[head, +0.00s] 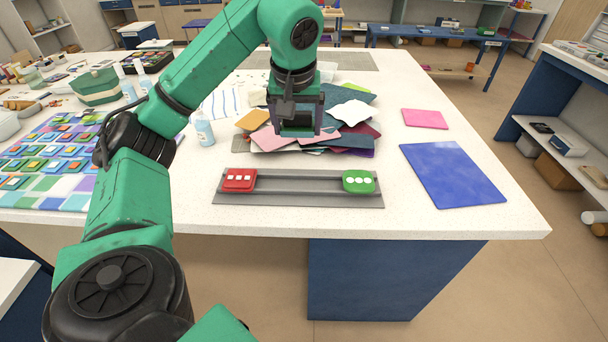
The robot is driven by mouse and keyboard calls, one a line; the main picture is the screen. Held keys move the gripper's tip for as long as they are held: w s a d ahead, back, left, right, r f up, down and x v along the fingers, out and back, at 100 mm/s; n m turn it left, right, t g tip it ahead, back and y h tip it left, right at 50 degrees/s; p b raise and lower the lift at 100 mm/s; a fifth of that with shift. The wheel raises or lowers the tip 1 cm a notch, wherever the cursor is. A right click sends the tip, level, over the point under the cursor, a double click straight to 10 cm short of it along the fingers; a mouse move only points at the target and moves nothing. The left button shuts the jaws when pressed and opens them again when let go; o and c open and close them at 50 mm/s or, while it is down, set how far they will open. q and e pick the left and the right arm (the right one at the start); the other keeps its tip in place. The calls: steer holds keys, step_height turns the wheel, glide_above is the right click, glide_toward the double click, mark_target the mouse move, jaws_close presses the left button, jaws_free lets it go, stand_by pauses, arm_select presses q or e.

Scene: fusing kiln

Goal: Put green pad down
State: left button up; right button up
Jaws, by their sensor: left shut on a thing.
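The green pad (359,181) with white dots sits at the right end of a grey rail base (300,200) near the table's front edge. A red pad (240,180) with white squares sits at the other end. My left gripper (297,132) points down at the pile of coloured sheets (352,140), behind the rail base and apart from the green pad. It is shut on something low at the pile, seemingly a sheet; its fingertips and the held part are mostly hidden. My right gripper is not in view.
A blue sheet (452,175) and a pink sheet (425,118) lie to the right on the white table (400,220). A small bottle (204,128) stands left of the pile. Coloured tiles (40,160) cover the left side.

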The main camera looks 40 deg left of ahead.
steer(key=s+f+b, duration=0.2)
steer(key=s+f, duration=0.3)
arm_select(q)
step_height(320, 180, down, 10)
steer(key=shift+w+a+f, duration=0.1)
steer(key=shift+a+f, duration=0.05)
steer(key=f, duration=0.4)
steer(key=shift+s, duration=0.3)
steer(key=shift+w+f, duration=0.15)
steer(key=shift+f+b, duration=0.35)
steer(key=shift+f, duration=0.15)
steer(key=o, duration=0.9)
steer(key=shift+r, duration=0.25)
steer(key=p+v, duration=0.3)
steer(key=v, duration=0.9)
steer(key=shift+r, duration=0.35)
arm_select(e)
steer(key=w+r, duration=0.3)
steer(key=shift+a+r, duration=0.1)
